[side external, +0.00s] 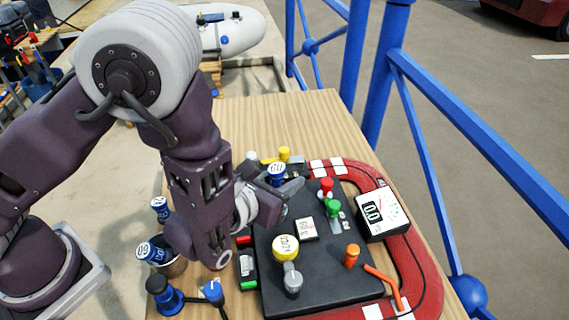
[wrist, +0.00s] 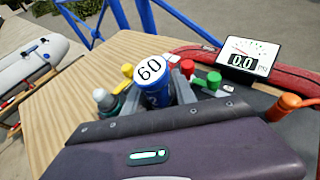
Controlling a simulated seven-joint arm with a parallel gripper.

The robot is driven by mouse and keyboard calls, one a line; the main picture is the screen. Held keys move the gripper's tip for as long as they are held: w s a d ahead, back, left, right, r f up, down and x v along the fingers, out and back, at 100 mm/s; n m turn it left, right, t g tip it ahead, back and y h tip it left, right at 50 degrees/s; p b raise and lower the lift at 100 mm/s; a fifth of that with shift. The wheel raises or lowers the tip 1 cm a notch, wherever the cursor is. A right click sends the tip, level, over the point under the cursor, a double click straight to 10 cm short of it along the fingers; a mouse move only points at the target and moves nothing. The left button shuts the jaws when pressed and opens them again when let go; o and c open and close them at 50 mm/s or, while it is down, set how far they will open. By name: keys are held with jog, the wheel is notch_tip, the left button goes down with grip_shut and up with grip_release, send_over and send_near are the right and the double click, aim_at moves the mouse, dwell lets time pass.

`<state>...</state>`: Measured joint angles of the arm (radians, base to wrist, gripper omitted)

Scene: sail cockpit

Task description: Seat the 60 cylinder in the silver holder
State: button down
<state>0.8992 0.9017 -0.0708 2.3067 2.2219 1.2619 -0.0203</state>
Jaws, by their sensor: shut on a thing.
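The 60 cylinder (side external: 277,178) is blue with a white top marked 60. In the wrist view the cylinder (wrist: 154,82) stands slightly tilted between the grey fingers of my gripper (wrist: 160,92). In the side external view my gripper (side external: 282,190) is shut on it above the far left part of the black panel (side external: 330,285). The cylinder's lower end is hidden, so I cannot tell whether it touches anything below. I cannot pick out the silver holder for certain; the spot under the cylinder is hidden by my gripper and wrist.
A gauge (side external: 381,215) sits beyond. Blue cylinders (side external: 160,209) stand at left. The table's far end is clear.

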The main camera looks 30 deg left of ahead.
notch_tip(320, 180, down, 4)
jog(key=shift+f, duration=0.25)
jog(key=shift+s+f, duration=0.1)
jog(key=shift+f, duration=0.05)
jog(key=shift+s+f, duration=0.1)
dwell(0.6)
dwell(0.6)
jog(key=shift+f, duration=0.25)
jog(key=shift+r, duration=0.15)
jog(key=shift+r, duration=0.7)
jog(key=shift+f, duration=0.8)
dwell(0.8)
jog(key=shift+r, duration=0.15)
